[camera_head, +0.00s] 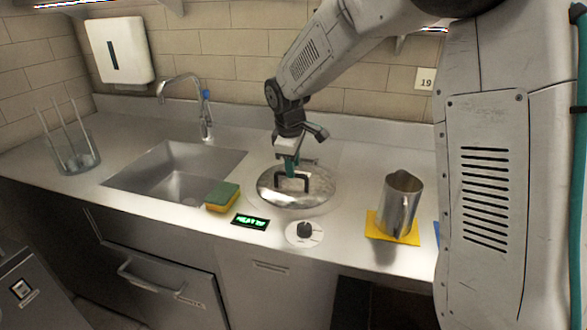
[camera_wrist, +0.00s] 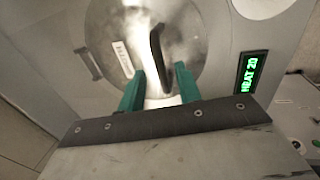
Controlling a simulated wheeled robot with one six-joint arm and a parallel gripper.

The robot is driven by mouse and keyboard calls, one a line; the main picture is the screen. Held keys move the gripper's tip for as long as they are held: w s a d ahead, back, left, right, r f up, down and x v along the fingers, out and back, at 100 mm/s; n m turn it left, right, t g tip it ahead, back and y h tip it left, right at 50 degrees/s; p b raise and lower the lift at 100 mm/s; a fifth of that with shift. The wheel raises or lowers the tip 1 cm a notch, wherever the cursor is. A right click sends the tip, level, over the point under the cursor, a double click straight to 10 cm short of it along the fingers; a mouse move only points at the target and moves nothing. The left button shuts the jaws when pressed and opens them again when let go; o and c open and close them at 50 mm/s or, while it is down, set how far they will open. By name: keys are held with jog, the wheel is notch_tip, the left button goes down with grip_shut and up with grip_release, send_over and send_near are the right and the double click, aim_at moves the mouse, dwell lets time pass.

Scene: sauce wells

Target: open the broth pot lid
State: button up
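The broth pot lid (camera_head: 318,188) is a round shiny metal disc sunk in the counter, and it lies flat and closed. Its black arched handle (camera_head: 292,180) stands up from the middle. In the wrist view the lid (camera_wrist: 192,40) fills the upper middle, with the handle (camera_wrist: 157,45) upright in the picture. My gripper (camera_head: 291,163) is over the lid, pointing down at the handle. Its two green fingers (camera_wrist: 160,72) are open, with the near end of the handle showing between their tips. I cannot tell whether either finger touches the handle.
A green "HEAT 20" display (camera_head: 250,221) and a dark knob (camera_head: 304,230) sit in front of the lid. A sponge (camera_head: 222,196) and sink (camera_head: 165,183) are to the left. A metal pitcher (camera_head: 399,205) stands on a yellow mat (camera_head: 374,230) to the right.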

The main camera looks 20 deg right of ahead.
jog(key=shift+w+d+f, duration=0.1)
jog(key=shift+w+f, duration=0.05)
jog(key=shift+f, duration=0.75)
grip_shut()
